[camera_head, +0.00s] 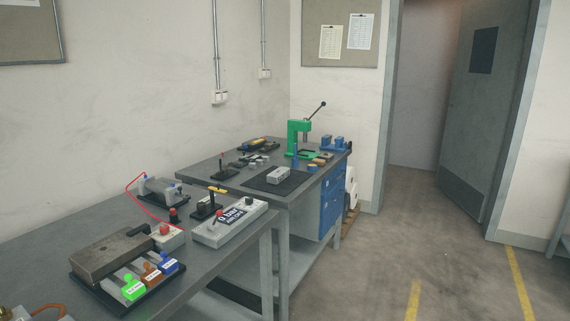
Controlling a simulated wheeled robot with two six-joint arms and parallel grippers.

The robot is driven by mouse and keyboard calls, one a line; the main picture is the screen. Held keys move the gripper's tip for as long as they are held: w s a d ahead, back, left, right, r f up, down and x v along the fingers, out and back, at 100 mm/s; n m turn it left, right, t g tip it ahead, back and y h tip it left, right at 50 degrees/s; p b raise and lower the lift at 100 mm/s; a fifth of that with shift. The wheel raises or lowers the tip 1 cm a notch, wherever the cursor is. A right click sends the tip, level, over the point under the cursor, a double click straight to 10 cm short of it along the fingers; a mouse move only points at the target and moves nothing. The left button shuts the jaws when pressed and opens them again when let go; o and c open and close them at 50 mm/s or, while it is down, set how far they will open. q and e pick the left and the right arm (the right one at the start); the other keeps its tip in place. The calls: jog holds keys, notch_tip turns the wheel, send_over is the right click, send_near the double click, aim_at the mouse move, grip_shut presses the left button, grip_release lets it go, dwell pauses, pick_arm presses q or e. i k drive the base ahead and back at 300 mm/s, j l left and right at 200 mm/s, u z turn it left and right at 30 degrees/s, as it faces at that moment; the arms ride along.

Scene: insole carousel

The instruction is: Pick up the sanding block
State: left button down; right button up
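I cannot single out the sanding block with certainty at this distance. Small tan and brown pieces (320,160) lie at the foot of the green press on the far workbench (222,183), too small to identify. A light grey block (279,175) lies on a black mat (290,187) on the same bench; its kind is unclear. Neither of my grippers shows in the head view, so nothing is seen in or near them.
The green lever press (293,138) stands at the far bench's back right. The near bench (75,225) holds a brown metal block (112,252), coloured tagged pieces (152,275) and a labelled control box (230,222). Open floor (400,255) lies to the right, before a doorway.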

aim_at(322, 163)
jog(key=i+l+u, duration=0.2)
jog(key=u, duration=0.2)
jog(key=i+l+u, duration=0.2)
jog(key=u, duration=0.2)
jog(key=i+l+u, duration=0.15)
jog(key=l+u, duration=0.25)
jog(key=i+l+u, duration=0.1)
jog(key=l, duration=0.45)
jog(key=i+l+u, duration=0.15)
jog(key=l, duration=0.4)
jog(key=i+l+u, duration=0.1)
jog(key=l, duration=0.45)
jog(key=i+l+u, duration=0.1)
jog(key=l, duration=0.5)
jog(key=i+l+u, duration=0.15)
jog(key=l, duration=0.4)
